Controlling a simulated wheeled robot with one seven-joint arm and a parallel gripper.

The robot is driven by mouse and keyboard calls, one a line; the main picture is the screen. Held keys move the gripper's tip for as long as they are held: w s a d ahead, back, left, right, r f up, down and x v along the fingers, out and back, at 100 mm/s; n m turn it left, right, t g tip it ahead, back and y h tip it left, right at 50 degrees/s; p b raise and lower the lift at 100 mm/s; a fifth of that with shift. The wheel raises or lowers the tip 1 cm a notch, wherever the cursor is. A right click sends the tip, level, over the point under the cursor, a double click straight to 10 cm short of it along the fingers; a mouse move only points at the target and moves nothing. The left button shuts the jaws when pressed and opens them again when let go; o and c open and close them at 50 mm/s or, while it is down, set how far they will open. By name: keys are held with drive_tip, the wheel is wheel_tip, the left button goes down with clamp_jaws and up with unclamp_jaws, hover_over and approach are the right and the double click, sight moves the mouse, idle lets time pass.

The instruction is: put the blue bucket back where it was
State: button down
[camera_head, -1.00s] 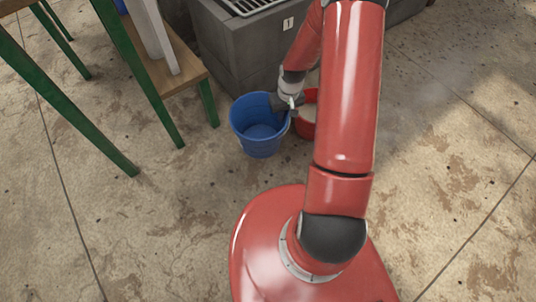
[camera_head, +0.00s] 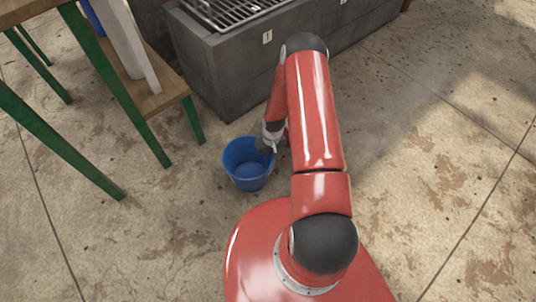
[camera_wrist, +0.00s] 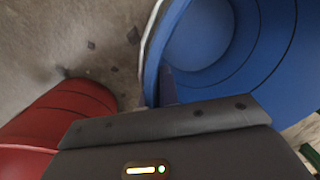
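The blue bucket (camera_head: 248,168) is upright and close to the floor beside the grey trough in the head view; I cannot tell if its base touches the floor. My gripper (camera_head: 268,148) is at its right rim and looks shut on it. In the wrist view the bucket (camera_wrist: 205,45) fills the upper right. A dark finger (camera_wrist: 167,87) lies along the bucket wall just inside the rim.
The grey trough (camera_head: 225,75) with a metal grate (camera_head: 225,10) stands behind. A green-legged wooden table (camera_head: 165,98) is at the left. The floor at right is clear.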

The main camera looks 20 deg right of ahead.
drive_tip(key=shift+f, duration=0.25)
drive_tip(key=c, duration=1.7)
unclamp_jaws()
